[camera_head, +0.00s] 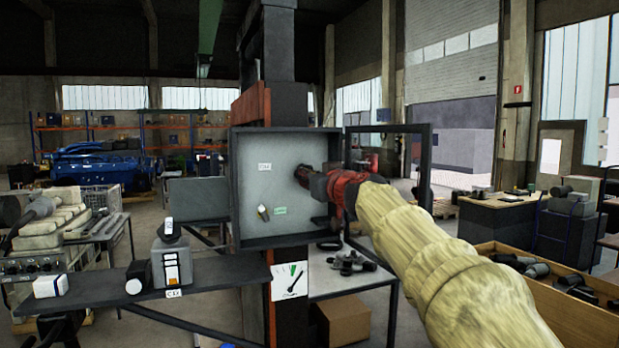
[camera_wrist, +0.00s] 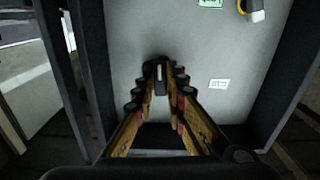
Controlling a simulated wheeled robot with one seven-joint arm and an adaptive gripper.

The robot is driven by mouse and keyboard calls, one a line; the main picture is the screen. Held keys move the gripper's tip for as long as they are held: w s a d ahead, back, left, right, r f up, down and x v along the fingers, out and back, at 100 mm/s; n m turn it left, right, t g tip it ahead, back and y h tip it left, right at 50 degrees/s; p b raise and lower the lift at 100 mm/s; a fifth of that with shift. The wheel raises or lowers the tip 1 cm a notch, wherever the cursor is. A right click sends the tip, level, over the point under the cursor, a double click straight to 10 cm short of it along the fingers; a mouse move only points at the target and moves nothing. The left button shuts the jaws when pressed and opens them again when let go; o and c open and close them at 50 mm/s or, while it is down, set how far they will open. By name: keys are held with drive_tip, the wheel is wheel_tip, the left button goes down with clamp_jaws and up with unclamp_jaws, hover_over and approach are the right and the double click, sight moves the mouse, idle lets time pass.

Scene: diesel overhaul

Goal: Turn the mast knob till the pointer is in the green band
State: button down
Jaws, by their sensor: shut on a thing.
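The mast knob (camera_wrist: 160,78) is small and black with a pale line on its face. It sits on the grey back panel of an open box (camera_head: 240,190) on the mast (camera_head: 286,60). My gripper (camera_head: 303,174) reaches into the box from the right. In the wrist view its fingers (camera_wrist: 161,70) are shut on the knob, one on each side. In the head view the gripper hides the knob. A card (camera_head: 289,281) below the box shows a dark pointer-like shape and a small green patch. I cannot make out a separate pointer and green band on the panel.
A small green label (camera_head: 280,210), a white label (camera_head: 264,167) and a yellow-and-grey fitting (camera_head: 263,212) are on the panel. The box's open door frame (camera_head: 426,180) stands right, close to my arm. A shelf (camera_head: 215,274) with devices juts out left.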

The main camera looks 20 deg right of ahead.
drive_tip(key=m, duration=0.5)
idle(0.4)
drive_tip(key=m, duration=0.4)
drive_tip(key=shift+f+m+p, duration=0.1)
drive_tip(key=shift+m+p, duration=0.25)
drive_tip(key=shift+m, duration=0.05)
